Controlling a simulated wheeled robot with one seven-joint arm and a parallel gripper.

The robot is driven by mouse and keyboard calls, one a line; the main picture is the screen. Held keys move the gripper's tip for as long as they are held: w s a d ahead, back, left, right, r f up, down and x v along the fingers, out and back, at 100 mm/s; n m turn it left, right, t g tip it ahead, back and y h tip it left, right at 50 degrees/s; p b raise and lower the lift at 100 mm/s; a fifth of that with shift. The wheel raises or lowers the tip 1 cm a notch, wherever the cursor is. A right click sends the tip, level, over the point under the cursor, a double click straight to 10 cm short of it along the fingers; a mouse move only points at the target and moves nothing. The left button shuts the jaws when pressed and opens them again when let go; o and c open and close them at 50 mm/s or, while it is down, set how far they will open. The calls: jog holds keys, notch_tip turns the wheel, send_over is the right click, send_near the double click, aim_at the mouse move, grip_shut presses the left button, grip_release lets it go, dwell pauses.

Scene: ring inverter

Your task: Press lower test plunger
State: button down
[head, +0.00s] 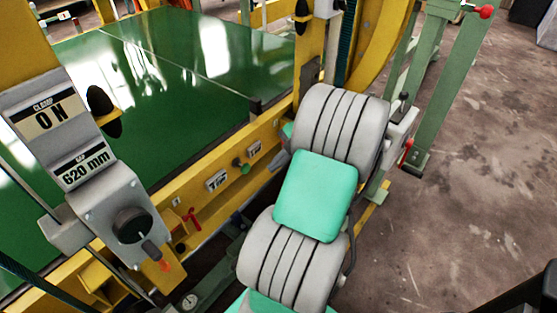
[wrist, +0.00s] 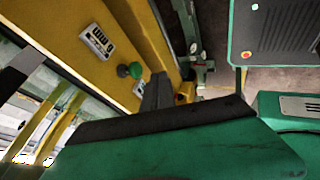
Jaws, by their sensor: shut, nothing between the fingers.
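A round green plunger knob (head: 243,167) sticks out from the side of the yellow beam, between two small label plates. It also shows in the wrist view (wrist: 132,70), left of my gripper. I cannot read the plates well enough to tell whether this is the lower test plunger. My gripper (wrist: 157,92) shows as dark fingers held together in the wrist view, empty, beside the knob with a small gap in the picture. In the head view my own arm mostly hides the gripper.
The label plates (head: 217,180) sit on the yellow beam (head: 165,190). A red valve handle (head: 187,220) is lower left. A clamp control box (head: 120,215) with a black knob stands at left. The green bed (head: 180,70) lies behind. Concrete floor (head: 480,150) at right is mostly clear.

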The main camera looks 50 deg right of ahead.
aim_at(246, 169)
jog(key=w+a+f, duration=0.2)
jog(key=w+f, duration=0.2)
jog(key=w, duration=0.2)
jog(key=shift+w, duration=0.2)
jog(key=shift+f, duration=0.1)
